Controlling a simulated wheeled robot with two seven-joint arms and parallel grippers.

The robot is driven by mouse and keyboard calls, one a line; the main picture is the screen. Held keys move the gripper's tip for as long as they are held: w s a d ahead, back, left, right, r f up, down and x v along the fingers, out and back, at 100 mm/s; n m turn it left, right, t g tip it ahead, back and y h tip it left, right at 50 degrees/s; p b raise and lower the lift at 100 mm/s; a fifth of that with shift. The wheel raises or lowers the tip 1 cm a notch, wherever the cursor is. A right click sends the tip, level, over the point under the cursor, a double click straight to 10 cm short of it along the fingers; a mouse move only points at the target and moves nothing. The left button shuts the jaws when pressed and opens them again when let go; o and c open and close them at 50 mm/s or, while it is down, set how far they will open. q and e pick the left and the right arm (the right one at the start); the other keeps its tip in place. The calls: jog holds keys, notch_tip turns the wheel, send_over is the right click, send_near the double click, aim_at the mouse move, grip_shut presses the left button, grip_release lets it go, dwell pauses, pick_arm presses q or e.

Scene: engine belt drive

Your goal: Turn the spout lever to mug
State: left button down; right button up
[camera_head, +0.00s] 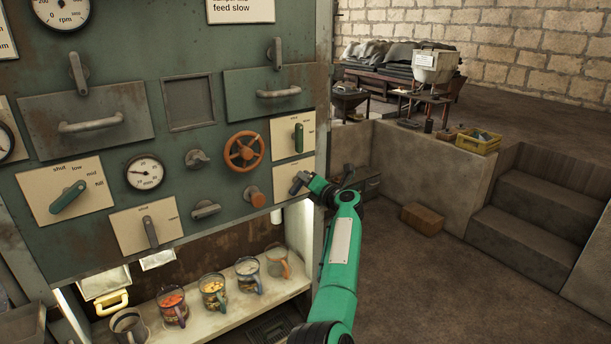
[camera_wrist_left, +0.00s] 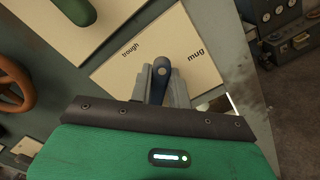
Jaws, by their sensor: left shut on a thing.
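The spout lever (camera_wrist_left: 160,72) is dark blue with a rounded end. It stands on a cream plate printed "trough" and "mug", which shows in the left wrist view (camera_wrist_left: 120,70) and at the right edge of the green panel in the head view (camera_head: 290,169). My left gripper (camera_wrist_left: 162,88) is shut on the lever, with a finger on each side. In the head view my left gripper (camera_head: 300,183) covers most of the lever. I cannot tell which label the lever points at. My right gripper is in neither view.
An orange handwheel (camera_head: 244,151) and an orange knob (camera_head: 255,196) sit left of the plate. Another lever (camera_head: 298,137) is just above. Several mugs, one an orange-tinted mug (camera_head: 278,262), stand on the shelf below. Open floor (camera_head: 400,270) lies to the right.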

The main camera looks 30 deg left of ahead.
pick_arm(q)
jog(key=shift+w+d+f+m+p, duration=0.1)
jog(key=shift+f+m+p, duration=0.15)
jog(key=shift+m+p, duration=0.85)
jog(key=shift+w+f+m+p, duration=0.15)
jog(key=shift+m+p, duration=0.25)
jog(key=shift+m, duration=1.35)
jog(key=shift+w+d+f+m+p, duration=0.1)
jog(key=shift+f+m+p, duration=0.2)
jog(key=shift+m+p, duration=0.8)
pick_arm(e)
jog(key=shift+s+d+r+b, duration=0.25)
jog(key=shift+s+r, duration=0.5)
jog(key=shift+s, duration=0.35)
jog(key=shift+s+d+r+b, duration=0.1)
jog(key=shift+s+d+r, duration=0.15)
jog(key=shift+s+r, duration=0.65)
pick_arm(q)
jog(key=shift+m, duration=0.55)
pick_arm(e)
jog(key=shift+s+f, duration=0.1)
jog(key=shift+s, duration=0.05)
pick_arm(q)
jog(key=shift+f, duration=0.1)
jog(key=c, duration=1.3)
grip_release()
jog(key=shift+s, duration=0.1)
